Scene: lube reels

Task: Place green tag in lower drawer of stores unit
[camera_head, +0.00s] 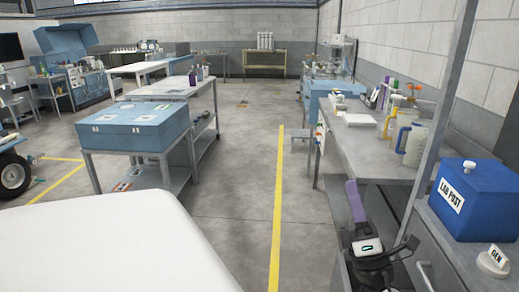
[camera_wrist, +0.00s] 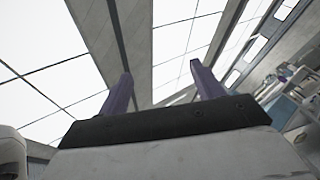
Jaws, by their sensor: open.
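My gripper (camera_wrist: 160,70) is open and empty, with its two purple fingers spread apart and pointing up toward the ceiling lights in the wrist view. In the head view its purple fingers (camera_head: 355,201) stand upright beside the near end of the right bench. I cannot make out a green tag in either view. No unit marked as stores can be read. A grey cabinet front with a handle (camera_head: 425,275) shows at the lower right, cut off by the frame; I cannot tell whether it is the stores unit.
A blue box marked LAB POST (camera_head: 472,200) and a white piece marked GEN (camera_head: 494,259) sit at right. The right bench (camera_head: 365,150) carries jugs (camera_head: 411,145) and small items. A blue case (camera_head: 127,126) lies on a left table. The floor (camera_head: 240,215) between is clear.

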